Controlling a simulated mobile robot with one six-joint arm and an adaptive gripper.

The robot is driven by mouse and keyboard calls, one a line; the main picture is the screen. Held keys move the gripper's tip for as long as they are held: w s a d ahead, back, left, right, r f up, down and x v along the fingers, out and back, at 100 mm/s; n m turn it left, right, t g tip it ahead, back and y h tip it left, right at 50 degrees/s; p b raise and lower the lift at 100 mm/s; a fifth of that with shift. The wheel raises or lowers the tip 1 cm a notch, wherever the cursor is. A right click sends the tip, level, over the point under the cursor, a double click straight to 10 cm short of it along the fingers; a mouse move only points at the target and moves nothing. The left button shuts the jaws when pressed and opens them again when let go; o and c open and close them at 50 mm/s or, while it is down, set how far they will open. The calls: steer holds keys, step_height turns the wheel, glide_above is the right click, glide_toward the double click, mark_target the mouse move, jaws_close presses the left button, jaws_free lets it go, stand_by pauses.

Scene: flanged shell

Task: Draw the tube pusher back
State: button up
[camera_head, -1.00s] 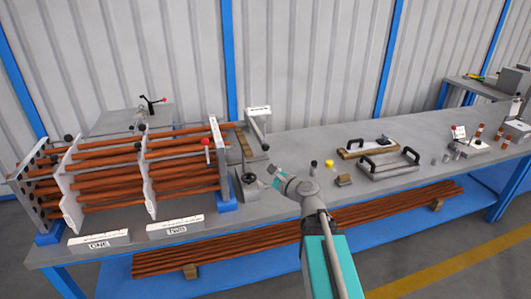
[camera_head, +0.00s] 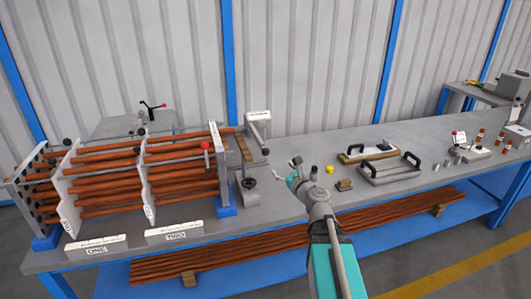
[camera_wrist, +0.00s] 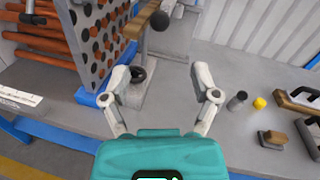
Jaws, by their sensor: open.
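A flanged shell stands on the left of the bench, with copper-brown tubes (camera_head: 105,172) running through its upright plates. At its right end is a grey post with a white label and a lever (camera_head: 258,134) ending in a dark ball knob. I cannot tell for sure that this is the tube pusher. The ball knob (camera_wrist: 160,20) shows at the top of the wrist view, beyond my fingers. My gripper (camera_head: 295,172) is open and empty above the bench, right of the shell; its spread fingers (camera_wrist: 163,88) also show in the wrist view.
To the right are a yellow cap (camera_head: 329,169), a small brown block (camera_head: 344,184) and handled trays (camera_head: 390,171). Bare bench top lies between them.

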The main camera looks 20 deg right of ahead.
mark_target(268, 153)
steer(key=w+a, duration=0.1)
steer(key=w, duration=0.7)
steer(key=w+a, duration=0.1)
steer(key=w, duration=0.3)
steer(key=shift+w+a, duration=0.3)
steer(key=shift+w, duration=0.1)
jaws_close()
